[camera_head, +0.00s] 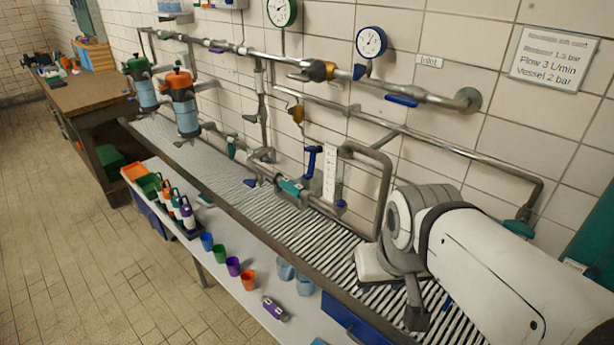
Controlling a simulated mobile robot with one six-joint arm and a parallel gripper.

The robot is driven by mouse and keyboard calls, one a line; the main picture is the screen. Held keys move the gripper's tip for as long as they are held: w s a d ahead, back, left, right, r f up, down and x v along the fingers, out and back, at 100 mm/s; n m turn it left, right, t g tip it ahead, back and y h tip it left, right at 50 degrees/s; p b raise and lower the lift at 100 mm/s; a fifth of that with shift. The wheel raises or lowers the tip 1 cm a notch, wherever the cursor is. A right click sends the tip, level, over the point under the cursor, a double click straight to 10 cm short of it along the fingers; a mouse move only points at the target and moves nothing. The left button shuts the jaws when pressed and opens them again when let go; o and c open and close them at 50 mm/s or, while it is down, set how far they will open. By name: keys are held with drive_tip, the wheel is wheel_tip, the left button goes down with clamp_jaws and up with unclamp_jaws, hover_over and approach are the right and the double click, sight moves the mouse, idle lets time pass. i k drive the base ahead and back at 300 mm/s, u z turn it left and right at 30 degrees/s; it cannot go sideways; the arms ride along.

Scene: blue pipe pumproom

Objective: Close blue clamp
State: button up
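Several blue parts sit on the pipework in the head view, and I cannot tell for sure which is the blue clamp. An upright blue handle (311,160) stands just left of the white scale. My white arm enters from the right. My gripper (416,314) appears low at the right, over the slatted drain, apart from these blue parts. Its fingers are too unclear to show whether it is open or shut.
A grey bent pipe (383,190) rises between the scale and my arm. Two blue canisters, one with an orange top (183,105), stand at the left. Coloured cups (233,266) and bottles line the lower white shelf (225,290). The tiled floor at left is clear.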

sight(313, 150)
drive_tip(key=i, duration=0.8)
drive_tip(key=u, duration=0.45)
